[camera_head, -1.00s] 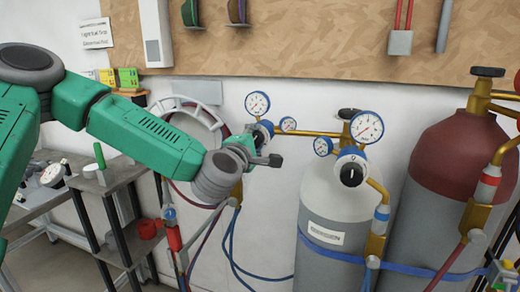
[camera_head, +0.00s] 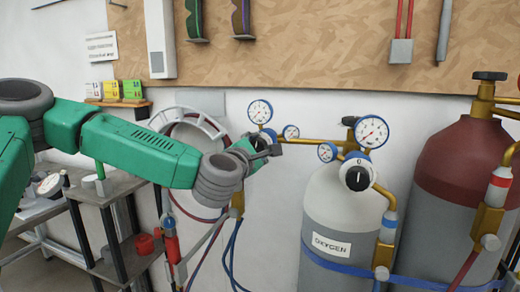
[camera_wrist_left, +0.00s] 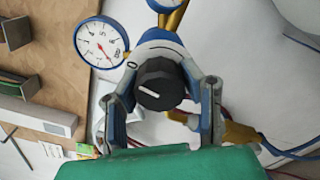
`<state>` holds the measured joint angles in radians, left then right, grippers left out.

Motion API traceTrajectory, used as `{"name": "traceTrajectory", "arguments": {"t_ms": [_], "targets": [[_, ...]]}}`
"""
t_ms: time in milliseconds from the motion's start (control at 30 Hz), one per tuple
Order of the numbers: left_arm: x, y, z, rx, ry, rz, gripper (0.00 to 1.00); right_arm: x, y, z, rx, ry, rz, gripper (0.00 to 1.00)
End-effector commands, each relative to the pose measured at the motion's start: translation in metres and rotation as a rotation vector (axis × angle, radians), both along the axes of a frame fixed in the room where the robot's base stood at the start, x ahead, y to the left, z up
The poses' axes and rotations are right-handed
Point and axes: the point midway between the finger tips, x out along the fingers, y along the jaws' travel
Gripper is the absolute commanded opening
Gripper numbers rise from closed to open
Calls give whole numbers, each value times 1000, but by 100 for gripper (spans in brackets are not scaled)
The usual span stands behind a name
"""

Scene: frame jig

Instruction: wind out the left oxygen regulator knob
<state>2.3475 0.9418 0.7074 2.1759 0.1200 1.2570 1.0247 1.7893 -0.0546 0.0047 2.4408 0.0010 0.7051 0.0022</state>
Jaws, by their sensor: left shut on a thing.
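The left oxygen regulator, with its large gauge (camera_head: 260,112) and small gauge (camera_head: 291,131), sits at the left end of the brass manifold. Its black knob (camera_wrist_left: 160,84), with a white line on its face, shows in the left wrist view between my two fingers. My left gripper (camera_head: 262,150) is shut on this knob, one finger on each side. In the head view the gripper mostly hides the knob. A blue-rimmed gauge (camera_wrist_left: 102,43) is beside it in the wrist view. My right gripper is not in view.
The right regulator, with its own black knob (camera_head: 357,174) and gauge (camera_head: 371,132), stands above the grey oxygen cylinder (camera_head: 338,205). A maroon-topped cylinder (camera_head: 465,150) is at the right. Hoses hang below the left regulator. A shelf cart (camera_head: 120,185) stands at the left.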

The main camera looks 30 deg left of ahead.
Motion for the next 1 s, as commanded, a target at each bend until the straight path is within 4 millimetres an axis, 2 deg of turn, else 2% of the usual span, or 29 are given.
{"name": "traceTrajectory", "arguments": {"t_ms": [33,200,233,300,667,1000], "targets": [[-2,0,-11,-3,24,1,5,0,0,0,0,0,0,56],[-2,0,-11,-2,24,-1,5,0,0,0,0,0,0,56],[-2,0,-11,-2,24,-1,37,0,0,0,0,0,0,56],[-1,0,-11,-1,23,-1,56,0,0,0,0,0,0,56],[-5,-2,-5,0,11,-2,56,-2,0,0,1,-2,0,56],[-57,-12,-7,-2,14,-3,56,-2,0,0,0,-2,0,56]]}}
